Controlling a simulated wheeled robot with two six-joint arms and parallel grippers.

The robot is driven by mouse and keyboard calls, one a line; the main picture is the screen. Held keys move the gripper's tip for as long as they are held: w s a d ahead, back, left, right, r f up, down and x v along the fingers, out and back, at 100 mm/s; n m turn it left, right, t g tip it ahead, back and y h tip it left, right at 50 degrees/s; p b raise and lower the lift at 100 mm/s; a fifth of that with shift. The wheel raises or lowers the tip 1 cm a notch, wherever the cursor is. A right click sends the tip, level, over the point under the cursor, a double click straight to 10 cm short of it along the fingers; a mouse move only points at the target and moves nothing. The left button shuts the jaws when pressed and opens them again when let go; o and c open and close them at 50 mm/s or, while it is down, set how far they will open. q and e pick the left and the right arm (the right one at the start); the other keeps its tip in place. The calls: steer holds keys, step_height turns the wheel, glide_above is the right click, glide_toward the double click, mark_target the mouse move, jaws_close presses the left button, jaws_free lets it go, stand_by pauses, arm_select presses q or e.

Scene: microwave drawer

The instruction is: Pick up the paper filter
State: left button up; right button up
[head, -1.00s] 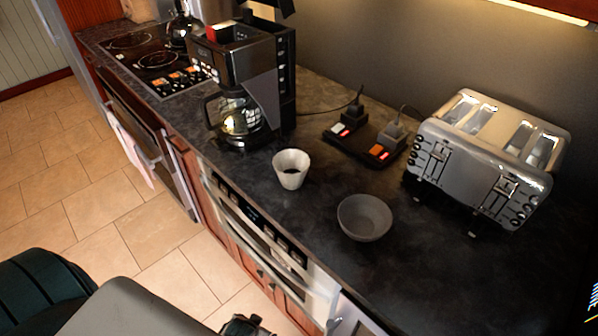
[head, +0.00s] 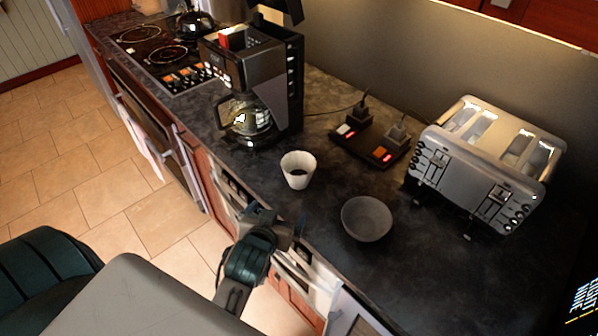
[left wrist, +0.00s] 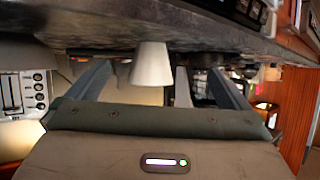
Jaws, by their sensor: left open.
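The paper filter (head: 298,170) is a white, cup-shaped cone with a dark inside. It stands upright on the dark counter, between the coffee maker and a grey bowl. It also shows in the left wrist view (left wrist: 151,68), where the counter appears at the top of the picture. My left gripper (head: 286,224) is open and empty at the counter's front edge, in front of the filter and apart from it in the head view. In the left wrist view the filter appears between the fingers. My right gripper is not in view.
The grey bowl (head: 366,218) stands to the right of the filter. The coffee maker (head: 262,75) with its glass pot is behind left. A power strip (head: 370,148) and a silver toaster (head: 487,155) stand further back and right. The counter around the filter is clear.

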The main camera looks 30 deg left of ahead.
arm_select(q)
steer(key=w+d+r+t, duration=0.1)
steer(key=w+r+t, duration=0.2)
steer(key=w+r, duration=0.15)
steer(key=p, duration=0.2)
glide_toward(302, 156)
steer(key=shift+y, duration=0.3)
steer(key=p+x, duration=0.2)
steer(key=x, duration=0.2)
steer(key=shift+w+d, duration=0.1)
steer(key=shift+w+f+n, duration=0.15)
steer(key=shift+w+n, duration=0.05)
steer(key=shift+n, duration=0.1)
steer(key=shift+s, duration=0.1)
steer(key=shift+c, duration=1.1)
steer(key=c, duration=0.7)
steer(key=shift+c, duration=0.6)
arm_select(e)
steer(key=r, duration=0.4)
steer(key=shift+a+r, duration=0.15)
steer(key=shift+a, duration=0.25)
